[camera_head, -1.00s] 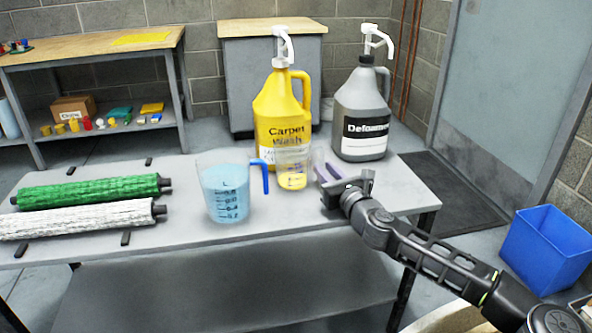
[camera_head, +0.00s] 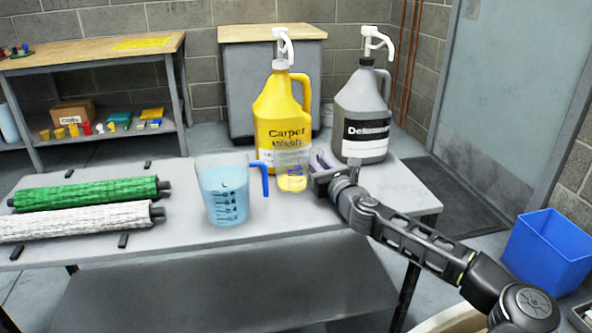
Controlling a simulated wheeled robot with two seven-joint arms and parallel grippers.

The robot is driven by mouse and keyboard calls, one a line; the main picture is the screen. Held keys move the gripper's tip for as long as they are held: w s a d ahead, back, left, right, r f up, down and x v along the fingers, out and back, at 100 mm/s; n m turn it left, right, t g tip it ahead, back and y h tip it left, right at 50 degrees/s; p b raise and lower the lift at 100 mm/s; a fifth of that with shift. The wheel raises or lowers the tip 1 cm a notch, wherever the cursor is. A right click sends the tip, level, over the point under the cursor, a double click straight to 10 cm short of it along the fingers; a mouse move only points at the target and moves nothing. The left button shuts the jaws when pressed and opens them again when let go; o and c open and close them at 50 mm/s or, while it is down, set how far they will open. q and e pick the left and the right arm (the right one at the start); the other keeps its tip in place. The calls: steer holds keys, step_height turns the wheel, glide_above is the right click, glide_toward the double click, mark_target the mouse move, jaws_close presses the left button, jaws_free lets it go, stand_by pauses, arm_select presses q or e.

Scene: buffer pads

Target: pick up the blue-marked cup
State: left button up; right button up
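A small clear cup (camera_head: 292,180) with yellow contents and faint bluish marks stands on the grey table, in front of the yellow jug. A larger clear measuring pitcher (camera_head: 224,193) with blue liquid, dark blue marks and a blue handle stands to its left. My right gripper (camera_head: 318,174) is low over the table, just right of the small cup and pointing left toward it. A pale purple, partly see-through shape (camera_head: 322,160) is at its tip; I cannot tell what it is. The finger opening is not clear. My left gripper is out of view.
A yellow Carpet Wash jug (camera_head: 279,115) and a grey Defoamer jug (camera_head: 361,118) with pumps stand behind. Green (camera_head: 88,193) and white (camera_head: 80,221) rollers lie at left. A blue bin (camera_head: 548,250) is on the floor at right. The table's front middle (camera_head: 285,215) is clear.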

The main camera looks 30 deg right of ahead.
stand_by(0.3)
jaws_close()
stand_by(1.3)
